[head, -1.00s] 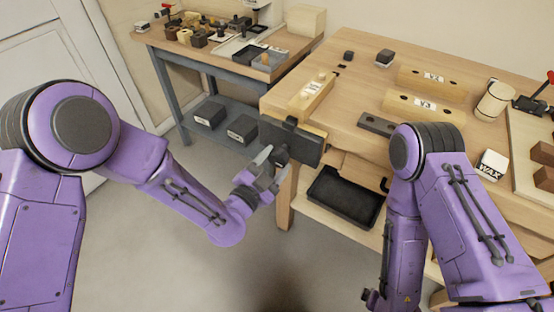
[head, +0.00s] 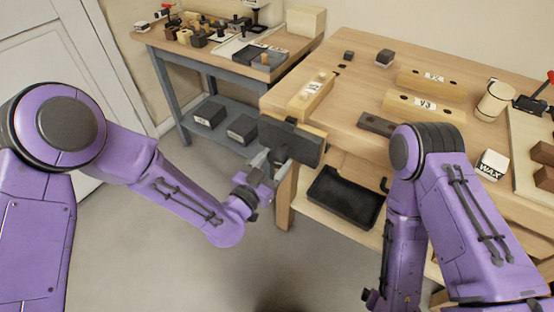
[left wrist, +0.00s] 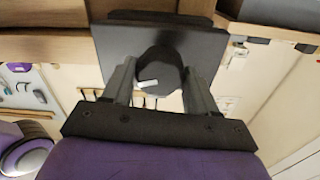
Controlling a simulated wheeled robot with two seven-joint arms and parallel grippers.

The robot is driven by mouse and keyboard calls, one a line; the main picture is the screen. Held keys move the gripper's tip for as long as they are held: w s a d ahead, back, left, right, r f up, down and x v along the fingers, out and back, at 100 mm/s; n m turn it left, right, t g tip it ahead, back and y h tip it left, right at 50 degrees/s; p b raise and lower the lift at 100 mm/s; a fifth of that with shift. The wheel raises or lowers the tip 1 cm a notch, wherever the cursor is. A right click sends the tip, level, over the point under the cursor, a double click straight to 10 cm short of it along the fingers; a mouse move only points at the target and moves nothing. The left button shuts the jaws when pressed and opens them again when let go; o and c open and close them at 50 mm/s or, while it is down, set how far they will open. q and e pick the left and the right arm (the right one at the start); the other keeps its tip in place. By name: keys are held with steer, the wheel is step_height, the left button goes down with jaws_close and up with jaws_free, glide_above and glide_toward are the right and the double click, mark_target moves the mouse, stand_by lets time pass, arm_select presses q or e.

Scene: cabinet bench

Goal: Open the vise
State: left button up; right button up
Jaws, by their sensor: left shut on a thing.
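The vise (head: 290,142) is mounted at the near left corner of the wooden bench, its dark front jaw plate facing outward. It also shows in the left wrist view (left wrist: 112,55). A wooden block with a white label (head: 306,92) lies along the bench edge just behind the vise. My left gripper (head: 268,162) is at the front of the vise. In the left wrist view its two fingers (left wrist: 158,88) are shut around the dark round hub (left wrist: 160,66) on the plate's front. The gap behind the plate is hard to judge. My right arm hangs down in front of the bench; its fingertips are not visible.
A black tray (head: 345,196) sits on the shelf under the bench. Labelled wooden blocks (head: 425,105), a mug (head: 494,100) and a wax block (head: 492,164) are on top. A side table (head: 165,42) with tools stands behind left. The floor in front is clear.

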arm_select(q)
steer(key=n, duration=0.2)
steer(key=shift+n, duration=0.4)
steer(key=shift+n, duration=0.6)
steer(key=n, duration=0.4)
steer(key=shift+s+a, duration=0.1)
steer(key=o, duration=0.9)
steer(key=b+v, duration=0.1)
steer(key=v, duration=0.6)
